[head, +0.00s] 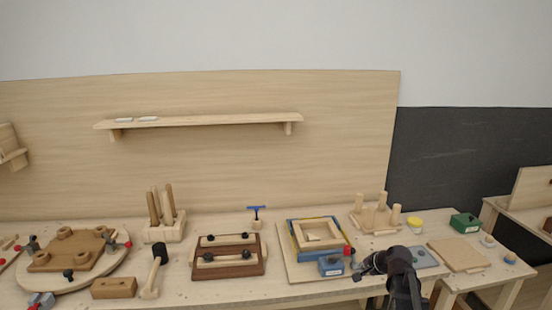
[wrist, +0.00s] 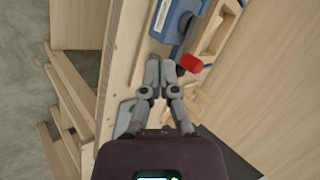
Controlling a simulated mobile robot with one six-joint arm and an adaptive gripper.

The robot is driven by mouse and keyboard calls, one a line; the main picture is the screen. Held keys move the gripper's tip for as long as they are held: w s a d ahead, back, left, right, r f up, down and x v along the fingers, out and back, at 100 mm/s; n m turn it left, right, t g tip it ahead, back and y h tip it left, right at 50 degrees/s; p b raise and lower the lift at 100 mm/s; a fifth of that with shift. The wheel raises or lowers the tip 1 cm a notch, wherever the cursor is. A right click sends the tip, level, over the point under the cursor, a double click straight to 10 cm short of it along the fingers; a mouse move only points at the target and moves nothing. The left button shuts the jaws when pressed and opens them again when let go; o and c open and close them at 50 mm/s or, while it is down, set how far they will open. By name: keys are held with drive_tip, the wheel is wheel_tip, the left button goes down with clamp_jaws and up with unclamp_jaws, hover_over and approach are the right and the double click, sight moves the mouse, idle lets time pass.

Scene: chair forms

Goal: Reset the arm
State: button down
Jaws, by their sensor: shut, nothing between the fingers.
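My gripper (head: 364,270) is at the front edge of the workbench, right of a blue block-like tool (head: 331,267) with a red knob (head: 349,251). My dark arm comes up from the bottom of the head view. In the wrist view my gripper (wrist: 161,62) has its grey fingers together with nothing between them. The red knob (wrist: 190,64) shows just right of the fingertips there, and the blue tool (wrist: 174,22) lies beyond them. I cannot tell how high the fingers are above the bench.
A blue and wooden frame (head: 318,234) lies on a board behind the blue tool. A pegged wooden block (head: 376,217), a yellow-topped jar (head: 415,225) and a green box (head: 466,223) stand farther right. A wall shelf (head: 200,121) hangs above. The space above the bench is open.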

drive_tip(key=s+a+f+n+g+h, duration=0.2)
drive_tip(key=s+a+n, duration=0.3)
drive_tip(key=s, duration=0.4)
drive_tip(key=s+a+f+n+g+h, duration=0.2)
drive_tip(key=s+a+n+g, duration=0.3)
drive_tip(key=s, duration=0.5)
drive_tip(key=shift+s+a+f+n, duration=0.15)
drive_tip(key=shift+a+f+n, duration=0.3)
drive_tip(key=shift+a, duration=0.2)
drive_tip(key=shift+f, duration=0.1)
